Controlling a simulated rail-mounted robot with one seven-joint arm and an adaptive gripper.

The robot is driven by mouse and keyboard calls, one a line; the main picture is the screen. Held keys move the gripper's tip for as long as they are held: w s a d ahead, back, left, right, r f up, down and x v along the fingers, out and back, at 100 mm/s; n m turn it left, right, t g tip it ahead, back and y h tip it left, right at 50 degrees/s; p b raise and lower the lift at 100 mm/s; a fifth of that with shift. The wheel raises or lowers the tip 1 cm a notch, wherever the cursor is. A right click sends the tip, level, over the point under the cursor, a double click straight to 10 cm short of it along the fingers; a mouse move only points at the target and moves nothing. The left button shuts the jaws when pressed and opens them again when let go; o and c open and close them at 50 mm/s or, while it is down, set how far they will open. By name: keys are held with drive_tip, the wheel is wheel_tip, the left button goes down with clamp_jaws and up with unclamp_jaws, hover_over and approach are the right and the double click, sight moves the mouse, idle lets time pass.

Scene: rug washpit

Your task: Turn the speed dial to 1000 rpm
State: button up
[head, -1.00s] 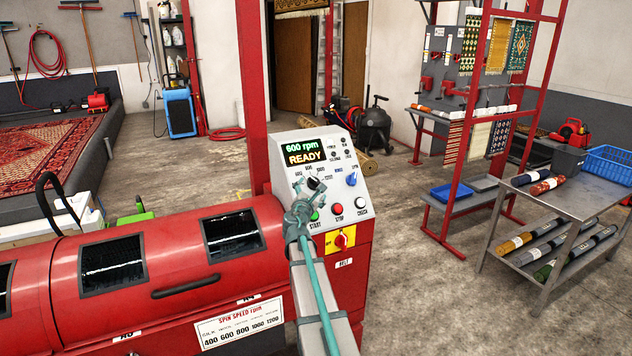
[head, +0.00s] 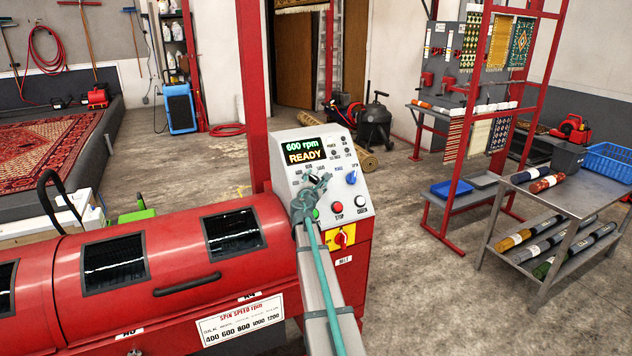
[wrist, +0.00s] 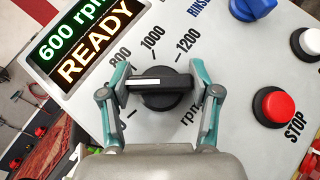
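The speed dial (wrist: 160,100) is a black round knob with a raised bar, on the sloped panel of the red machine. The bar's white stripe points left in the wrist view. The marks 800, 1000 and 1200 show above it; the mark at the stripe's end is hidden behind a finger. The display (wrist: 85,42) reads 600 rpm READY. My gripper (wrist: 161,82) has its teal fingers apart, one at each end of the bar; whether they touch it is unclear. In the head view my gripper (head: 316,187) covers the dial.
Close by on the panel are a blue RINSE knob (wrist: 252,8), a red STOP button (wrist: 275,106) and a white button (wrist: 308,43). A yellow-and-red switch (head: 341,237) sits below the panel. A grey table (head: 590,195) with rolled rugs stands at the right.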

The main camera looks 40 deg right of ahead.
drive_tip(key=c, duration=0.4)
drive_tip(key=shift+r+m+g+p, duration=0.15)
drive_tip(key=shift+m+g+p, duration=0.2)
drive_tip(key=shift+p, duration=0.2)
drive_tip(key=shift+w+r+m+g+p, duration=0.1)
drive_tip(key=shift+m+g+p, duration=0.75)
drive_tip(key=shift+m+p, duration=0.3)
drive_tip(key=m+g+p, duration=0.2)
drive_tip(key=shift+m+g, duration=0.3)
drive_tip(key=shift+m, duration=0.1)
drive_tip(key=m+g+y+p, duration=0.1)
drive_tip(key=m+g, duration=0.1)
drive_tip(key=m+g+y+p, duration=0.1)
drive_tip(key=m+g, duration=0.1)
drive_tip(key=m, duration=0.1)
drive_tip(key=shift+d+m+y, duration=0.1)
drive_tip(key=shift+m+y, duration=0.2)
drive_tip(key=shift+y, duration=0.1)
drive_tip(key=shift+f+m+g+y+p, duration=0.2)
drive_tip(key=shift+m+g+y, duration=0.4)
drive_tip(key=shift+m+y, duration=0.25)
drive_tip(key=shift+f+m+g+y+p, duration=0.1)
drive_tip(key=shift+m+g+y+p, duration=0.1)
drive_tip(key=shift+m+g+y, duration=0.5)
drive_tip(key=shift+m, duration=0.25)
